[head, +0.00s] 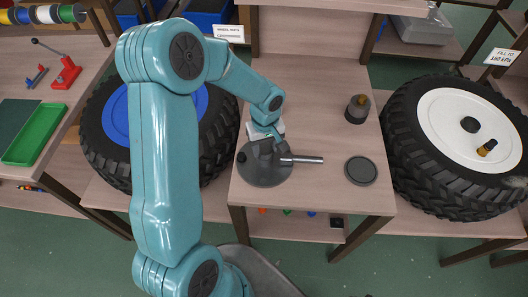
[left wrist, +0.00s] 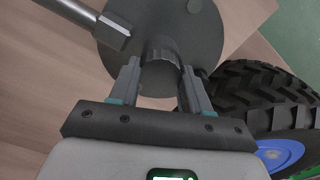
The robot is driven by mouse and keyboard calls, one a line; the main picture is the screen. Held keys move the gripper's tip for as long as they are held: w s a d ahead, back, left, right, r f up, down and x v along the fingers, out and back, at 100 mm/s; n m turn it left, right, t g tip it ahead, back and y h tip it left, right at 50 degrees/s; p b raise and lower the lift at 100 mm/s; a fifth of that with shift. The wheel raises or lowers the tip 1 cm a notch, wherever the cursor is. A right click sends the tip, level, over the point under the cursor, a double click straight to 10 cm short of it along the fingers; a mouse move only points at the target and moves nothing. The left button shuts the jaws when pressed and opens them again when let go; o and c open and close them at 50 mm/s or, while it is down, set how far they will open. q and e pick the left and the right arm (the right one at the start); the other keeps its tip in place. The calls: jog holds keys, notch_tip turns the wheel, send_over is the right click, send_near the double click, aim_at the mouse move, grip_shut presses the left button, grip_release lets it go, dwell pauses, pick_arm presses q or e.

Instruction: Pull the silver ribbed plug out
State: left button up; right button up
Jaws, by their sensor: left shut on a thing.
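The ribbed plug (left wrist: 162,50) shows in the left wrist view as a dark grey ribbed cylinder on a round grey base (left wrist: 205,35). My left gripper (left wrist: 160,75) has one finger on each side of it and is shut on it. In the head view my left gripper (head: 264,138) is over the same round base (head: 262,176), and the plug is mostly hidden there. A silver bar (head: 302,160) sticks out to the right from the base. I cannot tell whether the plug is still seated. My right gripper is not in view.
The base stands on a wooden table (head: 318,195). A dark round lid (head: 361,170) and a dark bottle with a brass top (head: 357,108) stand to its right. A blue-rimmed tyre (head: 112,150) is left, a white-rimmed tyre (head: 410,165) right. A green tray (head: 35,135) lies far left.

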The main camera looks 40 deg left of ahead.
aim_at(265, 149)
pick_arm(q)
jog(key=shift+r, duration=0.35)
jog(key=shift+r+p, duration=1.55)
jog(key=shift+r, duration=0.9)
jog(key=shift+f, duration=0.1)
